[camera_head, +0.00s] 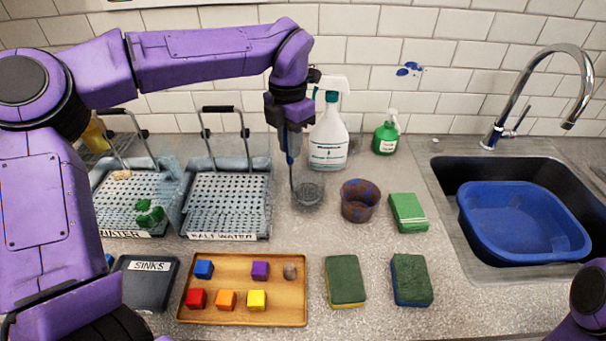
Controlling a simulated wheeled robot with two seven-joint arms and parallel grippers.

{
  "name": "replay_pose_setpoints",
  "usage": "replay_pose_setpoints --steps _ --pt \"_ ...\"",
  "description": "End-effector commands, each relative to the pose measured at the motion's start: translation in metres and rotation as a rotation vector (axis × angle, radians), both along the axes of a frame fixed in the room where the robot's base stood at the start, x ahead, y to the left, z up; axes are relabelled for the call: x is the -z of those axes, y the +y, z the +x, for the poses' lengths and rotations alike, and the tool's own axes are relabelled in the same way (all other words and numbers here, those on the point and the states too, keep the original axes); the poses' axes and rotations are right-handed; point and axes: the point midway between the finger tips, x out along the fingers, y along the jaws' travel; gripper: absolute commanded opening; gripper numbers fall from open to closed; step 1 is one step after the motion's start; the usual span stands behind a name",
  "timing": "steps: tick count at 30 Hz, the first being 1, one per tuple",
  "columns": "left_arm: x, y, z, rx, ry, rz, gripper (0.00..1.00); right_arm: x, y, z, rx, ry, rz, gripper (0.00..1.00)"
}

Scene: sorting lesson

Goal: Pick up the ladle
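The ladle (308,195) has a thin, upright handle and a small grey bowl at its lower end, over the counter between the salt water tank and a stained brown pot. My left gripper (290,147) points down at the upper part of the handle, which looks blue there. Its fingers look closed around the handle. I cannot tell whether the bowl touches the counter. My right gripper is out of view; only a purple part of my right arm shows at the lower right.
Water tank (132,235) and salt water tank (222,236) stand at left. Behind the ladle are a white spray bottle (328,135) and green bottle (386,137). The brown pot (360,203) stands close right. In front lies a wooden tray (230,301) with coloured cubes. The sink (445,177) is right.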

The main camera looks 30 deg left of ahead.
Motion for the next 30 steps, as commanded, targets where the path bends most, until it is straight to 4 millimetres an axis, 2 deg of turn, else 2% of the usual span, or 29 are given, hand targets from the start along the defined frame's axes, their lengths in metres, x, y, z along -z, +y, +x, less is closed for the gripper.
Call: replay_pose_setpoints --steps 9,11,18,21,25,30 --pt "-0.004 0.0 0.001 -0.001 -0.003 0.001 0.0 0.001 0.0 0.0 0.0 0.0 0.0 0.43" --pt "-0.012 0.0 0.001 -0.001 -0.006 0.001 0.0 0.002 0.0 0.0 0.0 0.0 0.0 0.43" --pt "-0.07 0.0 0.001 -0.002 -0.005 0.002 0.0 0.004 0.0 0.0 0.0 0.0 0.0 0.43" --pt "-0.089 0.0 0.001 -0.001 -0.004 0.002 0.0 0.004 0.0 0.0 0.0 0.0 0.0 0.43" --pt "-0.1 0.0 0.001 0.001 -0.002 0.002 0.0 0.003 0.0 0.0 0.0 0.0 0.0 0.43" --pt "-0.101 0.0 0.001 0.001 -0.001 0.001 0.0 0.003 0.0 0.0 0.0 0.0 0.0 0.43"
